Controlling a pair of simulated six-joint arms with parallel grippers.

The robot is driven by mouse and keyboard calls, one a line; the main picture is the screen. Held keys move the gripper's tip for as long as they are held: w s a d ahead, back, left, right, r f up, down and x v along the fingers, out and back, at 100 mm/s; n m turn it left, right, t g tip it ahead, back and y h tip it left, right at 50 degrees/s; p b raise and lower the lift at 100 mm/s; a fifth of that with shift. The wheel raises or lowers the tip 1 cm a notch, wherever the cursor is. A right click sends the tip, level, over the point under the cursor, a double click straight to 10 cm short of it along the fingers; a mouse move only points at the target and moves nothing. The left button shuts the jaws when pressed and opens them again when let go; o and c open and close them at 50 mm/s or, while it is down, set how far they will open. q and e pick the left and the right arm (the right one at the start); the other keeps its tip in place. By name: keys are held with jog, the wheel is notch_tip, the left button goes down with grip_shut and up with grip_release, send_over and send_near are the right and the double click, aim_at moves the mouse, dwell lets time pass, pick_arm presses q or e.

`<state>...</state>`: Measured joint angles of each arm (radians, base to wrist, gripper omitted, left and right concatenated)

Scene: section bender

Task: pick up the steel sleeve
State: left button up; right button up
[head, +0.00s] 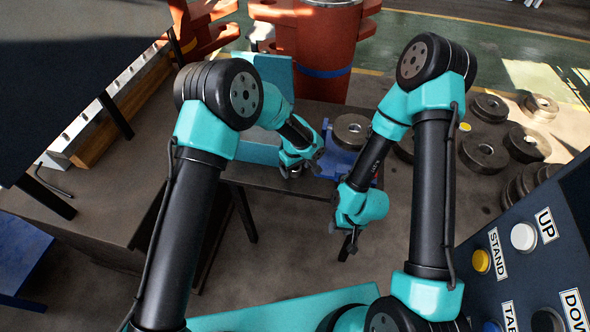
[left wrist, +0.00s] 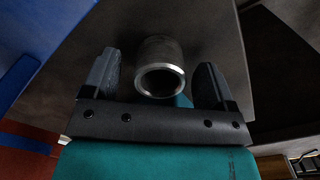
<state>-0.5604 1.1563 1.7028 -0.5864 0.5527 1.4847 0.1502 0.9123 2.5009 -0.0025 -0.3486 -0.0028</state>
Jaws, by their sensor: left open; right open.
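The steel sleeve (left wrist: 161,62) is a short grey metal tube with a bright rim and an open bore. In the left wrist view it stands out between the two fingers of my left gripper (left wrist: 158,80), with a gap on each side. In the head view my left gripper (head: 300,170) is low over the edge of the dark table, and its hand largely hides the sleeve. My right gripper (head: 349,245) is open and empty, pointing down in front of the table.
A blue block with a steel ring (head: 351,130) on it stands right of my left gripper. Several steel rollers (head: 484,152) lie on the brown surface at the right. A control panel (head: 520,262) with buttons is at the lower right. Orange machine parts (head: 318,45) stand behind.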

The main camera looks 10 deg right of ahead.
dwell(0.4)
pick_arm(q)
jog(key=c, duration=1.2)
